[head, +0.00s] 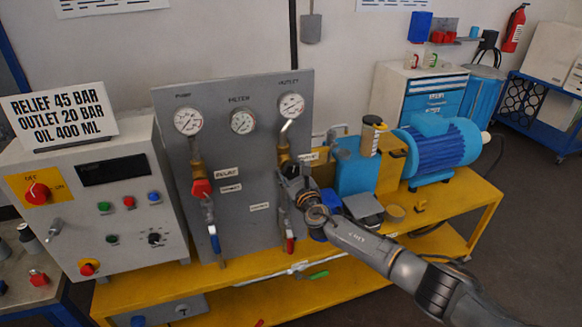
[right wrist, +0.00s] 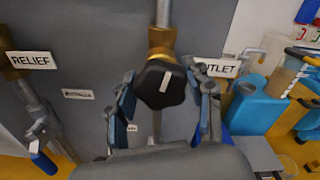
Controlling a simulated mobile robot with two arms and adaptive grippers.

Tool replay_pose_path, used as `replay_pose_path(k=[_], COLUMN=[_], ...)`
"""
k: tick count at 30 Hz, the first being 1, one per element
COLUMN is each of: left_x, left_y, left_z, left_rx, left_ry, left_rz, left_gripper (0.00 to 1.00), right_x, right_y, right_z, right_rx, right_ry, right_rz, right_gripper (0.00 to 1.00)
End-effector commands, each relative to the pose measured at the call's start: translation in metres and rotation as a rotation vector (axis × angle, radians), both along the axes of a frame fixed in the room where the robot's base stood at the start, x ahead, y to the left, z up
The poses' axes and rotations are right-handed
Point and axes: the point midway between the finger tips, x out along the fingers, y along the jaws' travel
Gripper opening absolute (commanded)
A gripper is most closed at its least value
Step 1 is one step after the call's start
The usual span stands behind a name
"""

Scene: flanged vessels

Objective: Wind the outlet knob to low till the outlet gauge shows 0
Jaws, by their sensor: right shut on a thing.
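The outlet gauge (head: 291,106) is the rightmost of the three round dials along the top of the grey panel (head: 240,160). Its face is too small for me to read the needle. The outlet knob (right wrist: 160,84) is black and lobed, with a white mark slightly off upright, on a brass valve body. My right gripper (head: 293,178) is at the outlet valve below the gauge. In the right wrist view its fingers (right wrist: 164,98) stand on both sides of the knob and are shut on it. In the head view the gripper mostly hides the knob. My left gripper is not in view.
The red relief knob (head: 202,188) and a blue-handled lever (head: 215,240) are left of the outlet line. A red-handled lever (head: 290,241) hangs just below my gripper. A blue motor (head: 440,145) stands right on the yellow bench. A sign (head: 58,115) reads OUTLET 20 BAR.

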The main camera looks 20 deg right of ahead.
Motion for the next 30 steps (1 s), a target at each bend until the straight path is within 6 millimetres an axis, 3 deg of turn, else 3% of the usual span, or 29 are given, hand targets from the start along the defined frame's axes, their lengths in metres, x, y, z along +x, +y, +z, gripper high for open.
replay_pose_path(k=[12, 30], left_x=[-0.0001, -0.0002], left_y=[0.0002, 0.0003], left_z=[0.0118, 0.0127], left_rx=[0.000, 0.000], left_ry=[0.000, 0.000], left_rz=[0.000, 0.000], left_gripper=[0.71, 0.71], right_x=[-0.0005, -0.0005], right_y=[0.0008, 0.0006], right_z=[-0.0016, -0.0025], right_rx=[-0.208, -0.243], right_ry=[-0.004, -0.006], right_rz=[0.001, 0.001], right_gripper=[0.20, 0.20])
